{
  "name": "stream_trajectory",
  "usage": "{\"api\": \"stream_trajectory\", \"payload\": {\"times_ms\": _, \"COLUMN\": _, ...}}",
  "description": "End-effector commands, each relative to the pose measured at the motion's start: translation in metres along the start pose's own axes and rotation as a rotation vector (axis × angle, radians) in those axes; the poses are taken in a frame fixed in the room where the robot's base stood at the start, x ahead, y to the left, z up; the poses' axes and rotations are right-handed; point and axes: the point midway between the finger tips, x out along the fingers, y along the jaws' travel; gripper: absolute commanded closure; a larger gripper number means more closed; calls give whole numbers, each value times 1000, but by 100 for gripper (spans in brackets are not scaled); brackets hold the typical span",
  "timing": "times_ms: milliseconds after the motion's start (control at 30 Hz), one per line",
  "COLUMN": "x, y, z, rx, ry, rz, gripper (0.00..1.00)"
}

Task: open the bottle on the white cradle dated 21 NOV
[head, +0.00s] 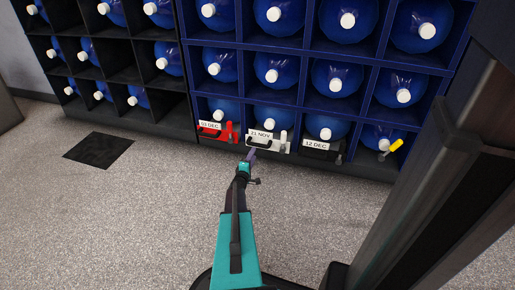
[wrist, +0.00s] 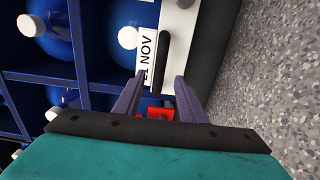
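The white cradle (head: 273,148) labelled 21 NOV sits in the bottom row of the blue rack. Its blue bottle (head: 268,111) lies with the white cap (head: 269,124) facing out. A black handle (head: 263,143) is on the cradle front, and a pale upright lever (head: 284,136) stands at its right end. In the wrist view the white cradle (wrist: 180,18), the black handle (wrist: 163,55) and the white cap (wrist: 127,38) show turned sideways. My gripper (head: 251,155) is open and empty, just in front of the cradle's left part; its fingers (wrist: 159,80) point towards the handle, apparently without touching.
A red cradle (head: 215,134) with a DEC label is at the left. A black cradle (head: 315,153) labelled 12 DEC is at the right, then a bottle with a yellow lever (head: 396,145). More bottles fill the shelves above. The speckled floor (head: 150,200) is clear.

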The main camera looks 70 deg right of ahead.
Motion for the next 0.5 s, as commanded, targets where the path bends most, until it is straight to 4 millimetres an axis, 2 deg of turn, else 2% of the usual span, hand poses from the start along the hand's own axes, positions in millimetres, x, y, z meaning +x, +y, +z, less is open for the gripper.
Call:
{"api": "stream_trajectory", "payload": {"times_ms": 100, "x": 20, "y": -4, "z": 0, "rx": 0, "ry": 0, "rz": 0, "gripper": 62}}
{"api": "stream_trajectory", "payload": {"times_ms": 500, "x": 75, "y": -4, "z": 0, "rx": 0, "ry": 0, "rz": 0, "gripper": 62}}
